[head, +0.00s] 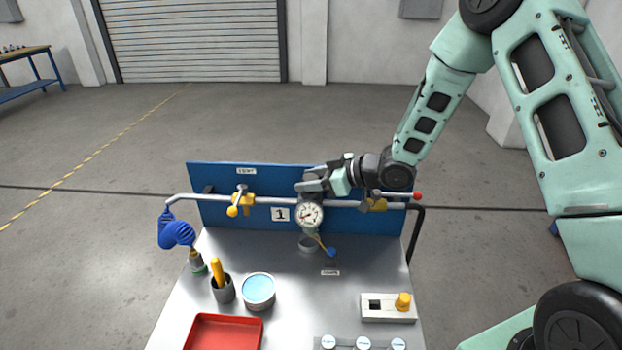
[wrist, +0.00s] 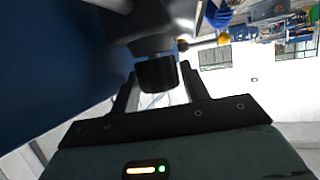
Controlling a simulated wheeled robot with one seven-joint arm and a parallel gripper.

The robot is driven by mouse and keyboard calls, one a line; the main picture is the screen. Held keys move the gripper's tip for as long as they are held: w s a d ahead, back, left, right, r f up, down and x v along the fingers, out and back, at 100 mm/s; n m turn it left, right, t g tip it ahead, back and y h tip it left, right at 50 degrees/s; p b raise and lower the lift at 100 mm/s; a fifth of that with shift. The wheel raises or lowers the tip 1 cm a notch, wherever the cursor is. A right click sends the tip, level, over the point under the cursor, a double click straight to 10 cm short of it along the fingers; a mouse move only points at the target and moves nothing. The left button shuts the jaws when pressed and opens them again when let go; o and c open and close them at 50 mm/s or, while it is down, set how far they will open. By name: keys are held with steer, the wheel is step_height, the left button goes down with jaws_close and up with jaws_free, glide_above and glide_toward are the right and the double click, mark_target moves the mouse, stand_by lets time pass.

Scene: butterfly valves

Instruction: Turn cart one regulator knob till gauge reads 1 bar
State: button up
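Cart one carries a number 1 plate (head: 280,214) on its blue back panel. A round pressure gauge (head: 309,214) with a white dial hangs at the pipe (head: 345,202), right of the plate; its reading is too small to make out. My gripper (head: 312,184) is just above the gauge, reaching in from the right. In the wrist view the black regulator knob (wrist: 158,76) sits between my two fingertips (wrist: 158,82), which appear to touch it on both sides. The knob is hidden by my gripper in the head view.
Yellow-handled valves (head: 240,204) sit on the pipe at both sides. A blue glove (head: 176,232) hangs at the left end. The steel top (head: 290,265) holds a red tray (head: 224,333), cups and a block with a yellow knob (head: 403,301).

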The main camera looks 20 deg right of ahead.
steer(key=c, duration=0.6)
steer(key=shift+f+b, duration=0.1)
steer(key=shift+b, duration=0.2)
steer(key=shift+a+f+m+t+h+b, duration=0.1)
steer(key=shift+m+t+h+b, duration=0.45)
steer(key=shift+b, duration=0.4)
steer(key=shift+r+m+t+h+b, duration=0.2)
steer(key=shift+m+t+h+b, duration=0.4)
steer(key=shift+m+b, duration=0.2)
steer(key=o, duration=0.7)
steer(key=shift+o, duration=0.2)
